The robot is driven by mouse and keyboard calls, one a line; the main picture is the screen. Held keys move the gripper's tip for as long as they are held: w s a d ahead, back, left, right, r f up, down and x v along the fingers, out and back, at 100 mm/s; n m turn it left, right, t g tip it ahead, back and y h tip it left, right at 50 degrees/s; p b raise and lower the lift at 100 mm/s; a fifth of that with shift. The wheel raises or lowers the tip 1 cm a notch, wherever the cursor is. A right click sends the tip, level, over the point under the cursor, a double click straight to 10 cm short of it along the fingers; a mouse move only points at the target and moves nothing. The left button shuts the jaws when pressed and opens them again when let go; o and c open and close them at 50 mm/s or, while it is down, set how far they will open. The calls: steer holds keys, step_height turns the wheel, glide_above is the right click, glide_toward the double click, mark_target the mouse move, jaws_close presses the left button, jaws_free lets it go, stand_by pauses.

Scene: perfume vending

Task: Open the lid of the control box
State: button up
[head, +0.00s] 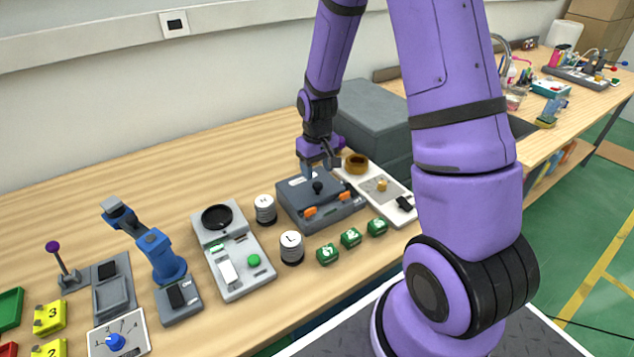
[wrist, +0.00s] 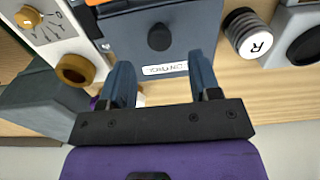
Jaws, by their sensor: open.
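The control box (head: 294,197) is a dark grey-blue box on the wooden table, with its lid down. A black round knob (head: 317,187) stands on the lid, and two orange latches (head: 310,212) show on the near side. My gripper (head: 321,171) is open and empty just above the far edge of the box. In the wrist view my gripper's two fingers (wrist: 160,66) are spread, with the box (wrist: 190,30) beyond them. The knob (wrist: 159,37) lies between and beyond the fingertips, apart from them.
White-labelled round weights (head: 265,209) and green numbered blocks (head: 350,237) stand close to the box. A scale-like device (head: 234,262) is on the left. A panel with a brown ring (head: 357,162) is on the right, with grey boxes (head: 370,120) behind it.

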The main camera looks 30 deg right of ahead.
mark_target(317, 184)
steer(key=shift+f, duration=2.55)
jaws_close()
